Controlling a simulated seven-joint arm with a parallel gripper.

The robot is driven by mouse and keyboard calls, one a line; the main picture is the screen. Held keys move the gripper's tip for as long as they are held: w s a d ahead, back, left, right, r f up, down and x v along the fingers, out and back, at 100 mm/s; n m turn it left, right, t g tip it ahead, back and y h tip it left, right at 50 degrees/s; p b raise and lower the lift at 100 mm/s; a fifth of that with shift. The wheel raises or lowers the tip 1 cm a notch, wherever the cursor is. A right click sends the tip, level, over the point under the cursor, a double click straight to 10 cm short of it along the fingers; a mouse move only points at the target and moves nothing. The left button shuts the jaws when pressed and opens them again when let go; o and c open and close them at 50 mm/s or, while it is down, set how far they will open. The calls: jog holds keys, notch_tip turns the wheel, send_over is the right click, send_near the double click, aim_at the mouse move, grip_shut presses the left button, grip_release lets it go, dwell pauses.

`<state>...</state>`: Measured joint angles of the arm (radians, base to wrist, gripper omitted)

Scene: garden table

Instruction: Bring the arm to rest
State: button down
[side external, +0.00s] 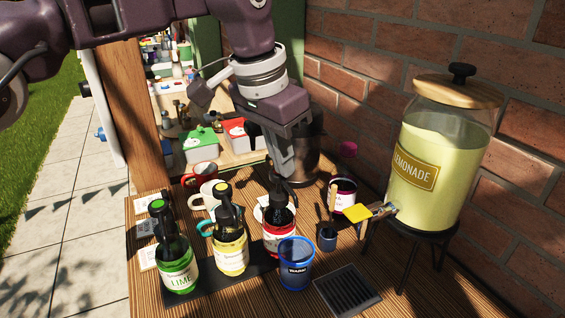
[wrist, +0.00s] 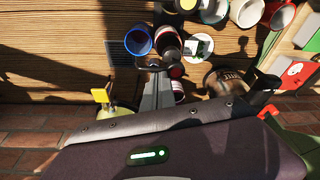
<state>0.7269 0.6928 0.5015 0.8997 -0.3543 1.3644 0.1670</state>
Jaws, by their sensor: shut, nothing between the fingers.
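My gripper (side external: 279,165) hangs from the arm with its fingers pointing down over the wooden table (side external: 150,225). The fingers are together and nothing is held between them. In the wrist view my gripper (wrist: 157,85) shows as closed fingers close to a dark-topped bottle. In the side view the fingers are just behind and above the red-labelled bottle (side external: 279,239). I cannot tell whether they touch its black pump top.
A green lime bottle (side external: 178,268), a yellow bottle (side external: 231,254) and a blue cup (side external: 296,270) stand in front. A lemonade dispenser (side external: 440,160) stands at the right by the brick wall. Mugs and a dark metal container (side external: 308,160) stand behind.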

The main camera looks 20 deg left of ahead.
dwell(0.8)
jog(key=shift+w+d+v, duration=0.1)
jog(key=shift+w+v, duration=0.1)
jog(key=shift+v, duration=0.75)
jog(key=shift+w+d+v, duration=0.15)
jog(key=shift+w+v, duration=0.05)
jog(key=shift+v, duration=0.8)
jog(key=shift+w+d+v, duration=0.1)
jog(key=shift+w+v, duration=0.1)
jog(key=shift+v, duration=0.75)
jog(key=shift+r, duration=0.2)
